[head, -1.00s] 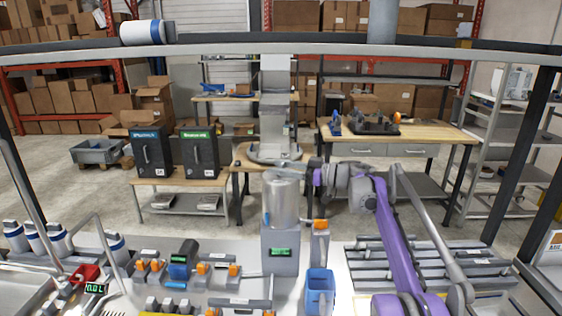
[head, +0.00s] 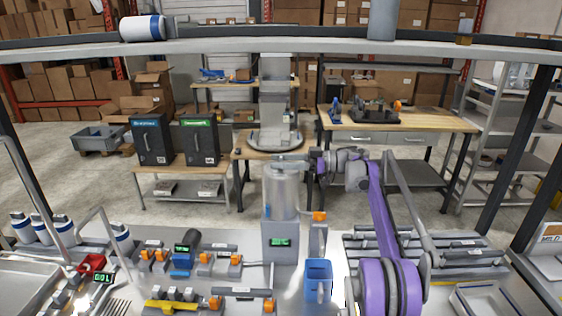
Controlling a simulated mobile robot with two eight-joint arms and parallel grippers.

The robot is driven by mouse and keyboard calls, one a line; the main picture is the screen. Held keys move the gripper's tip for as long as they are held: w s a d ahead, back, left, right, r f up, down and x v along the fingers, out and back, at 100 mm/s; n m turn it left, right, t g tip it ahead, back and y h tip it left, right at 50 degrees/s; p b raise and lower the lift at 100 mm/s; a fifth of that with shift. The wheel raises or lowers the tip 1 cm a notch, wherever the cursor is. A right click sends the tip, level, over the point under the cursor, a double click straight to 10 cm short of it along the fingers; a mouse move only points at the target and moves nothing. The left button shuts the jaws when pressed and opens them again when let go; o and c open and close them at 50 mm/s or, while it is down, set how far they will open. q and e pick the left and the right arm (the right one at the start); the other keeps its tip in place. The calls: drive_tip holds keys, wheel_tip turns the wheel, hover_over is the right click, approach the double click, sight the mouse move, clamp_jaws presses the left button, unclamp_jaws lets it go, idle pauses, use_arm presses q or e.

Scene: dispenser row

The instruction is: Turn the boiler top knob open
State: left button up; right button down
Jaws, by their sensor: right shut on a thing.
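The boiler (head: 281,200) is a grey metal cylinder on a square grey base with a green display (head: 279,242), in the middle of the head view. Its top knob (head: 288,158) shows as a flat grey piece at the top of the cylinder. My right gripper (head: 309,161) reaches in from the right at the height of the boiler's top and is shut on the knob. The dark fingers and the knob overlap, so the exact grip is hard to see. My left gripper is not in view.
A blue container (head: 318,280) stands in front of the boiler, to the right. Small dispensers with orange parts (head: 205,258) are at the left, and a grey slatted rack (head: 432,255) is at the right. A long rail (head: 300,47) crosses above.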

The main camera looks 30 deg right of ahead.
drive_tip(key=shift+r, duration=0.1)
drive_tip(key=shift+c, duration=1.4)
unclamp_jaws()
drive_tip(key=shift+d, duration=0.1)
drive_tip(key=v, duration=1)
drive_tip(key=shift+s+d, duration=0.2)
drive_tip(key=shift+d, duration=0.05)
